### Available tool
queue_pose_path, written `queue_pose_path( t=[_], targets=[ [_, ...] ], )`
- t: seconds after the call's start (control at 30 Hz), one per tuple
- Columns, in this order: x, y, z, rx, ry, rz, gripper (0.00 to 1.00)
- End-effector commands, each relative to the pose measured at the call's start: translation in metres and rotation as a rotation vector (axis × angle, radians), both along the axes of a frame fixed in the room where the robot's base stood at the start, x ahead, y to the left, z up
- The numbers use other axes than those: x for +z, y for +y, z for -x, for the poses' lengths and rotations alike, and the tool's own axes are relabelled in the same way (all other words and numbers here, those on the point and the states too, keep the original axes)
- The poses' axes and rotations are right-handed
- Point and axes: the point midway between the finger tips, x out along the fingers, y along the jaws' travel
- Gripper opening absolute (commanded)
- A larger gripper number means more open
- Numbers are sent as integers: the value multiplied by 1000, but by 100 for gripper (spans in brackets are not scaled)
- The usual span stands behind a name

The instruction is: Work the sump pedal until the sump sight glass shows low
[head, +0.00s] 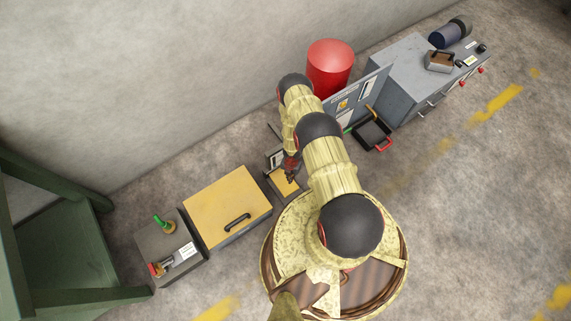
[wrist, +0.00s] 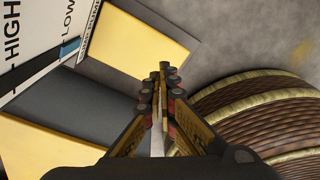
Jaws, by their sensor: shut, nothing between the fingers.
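The sump pedal, a yellow plate (head: 284,184) in a dark frame, sits on the floor by the wall. In the wrist view the yellow plate (wrist: 140,40) is at top centre. The sump sight glass, a white panel (wrist: 45,38) marked HIGH and LOW, stands beside it at upper left, partly cut off. A short blue band shows at its LOW end, next to a dark mark. My gripper (wrist: 162,72) is shut and empty, its tips over the plate's near corner; I cannot tell whether they touch. In the head view my gripper (head: 291,174) is over the pedal.
A yellow-lidded box (head: 228,205) and a grey box with a green knob (head: 164,226) stand left. A red drum (head: 330,68), a black tray with a red handle (head: 372,135) and a grey cabinet (head: 412,75) are right. Open floor lies at lower right.

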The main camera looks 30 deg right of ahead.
Motion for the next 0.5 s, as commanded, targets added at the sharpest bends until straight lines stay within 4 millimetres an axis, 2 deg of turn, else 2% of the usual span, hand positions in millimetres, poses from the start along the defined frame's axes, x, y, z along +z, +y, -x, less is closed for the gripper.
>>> queue_pose_path(
  t=[0.13,0.5],
  targets=[
    [0,3,-2,58,-13,-14,0],
    [0,2,-2,66,-12,-13,0]
  ],
)
